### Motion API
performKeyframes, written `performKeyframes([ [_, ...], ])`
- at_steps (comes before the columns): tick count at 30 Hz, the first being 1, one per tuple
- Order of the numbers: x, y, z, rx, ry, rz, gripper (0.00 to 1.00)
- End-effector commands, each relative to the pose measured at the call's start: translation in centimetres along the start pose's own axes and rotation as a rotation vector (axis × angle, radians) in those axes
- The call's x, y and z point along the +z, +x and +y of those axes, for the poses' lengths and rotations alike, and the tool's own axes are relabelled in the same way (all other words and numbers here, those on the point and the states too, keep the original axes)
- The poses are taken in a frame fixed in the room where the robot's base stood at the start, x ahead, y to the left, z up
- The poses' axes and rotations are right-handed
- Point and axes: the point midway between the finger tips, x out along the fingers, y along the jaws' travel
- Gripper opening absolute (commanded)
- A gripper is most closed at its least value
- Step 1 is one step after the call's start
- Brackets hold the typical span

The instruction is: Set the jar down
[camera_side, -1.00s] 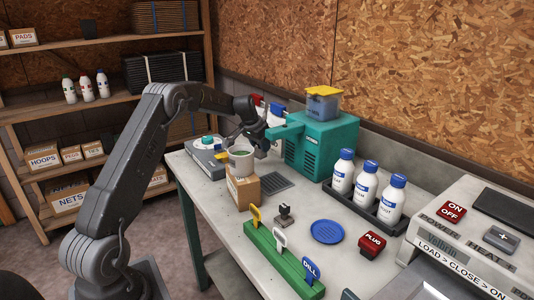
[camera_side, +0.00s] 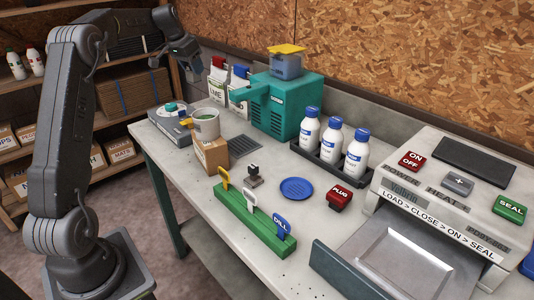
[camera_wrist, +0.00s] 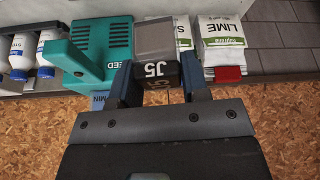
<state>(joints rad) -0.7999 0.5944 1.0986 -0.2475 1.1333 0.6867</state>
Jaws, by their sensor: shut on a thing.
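My gripper (camera_wrist: 159,88) is shut on a small grey and dark jar (camera_wrist: 155,38), whose dark band is marked J5. The jar's grey part sticks out past the fingers. In the side view my gripper (camera_side: 187,60) is raised at the back left, above the far end of the bench, and the jar in it is too small and dark to make out. An open pale pot (camera_side: 206,127) with green inside stands on a cardboard box (camera_side: 211,156), apart from my gripper.
A teal machine (camera_side: 287,105) with a yellow-lidded hopper stands at the back, beside lime bags (camera_side: 218,80). A scale-like device (camera_side: 170,121) is by the pot. A bottle tray (camera_side: 316,164), green tag rack (camera_side: 252,223) and blue dish (camera_side: 296,189) lie forward. Bare bench (camera_side: 330,235) shows in front.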

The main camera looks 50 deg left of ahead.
Motion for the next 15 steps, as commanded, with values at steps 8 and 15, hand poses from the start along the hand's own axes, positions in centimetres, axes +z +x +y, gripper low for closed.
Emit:
performKeyframes([
  [8, -1.9, -0.7, 3.8, 0.032, 0.074, -0.002, 0.18],
  [15, -3.9, 0.1, 10.9, 0.089, 0.212, -0.001, 0.18],
])
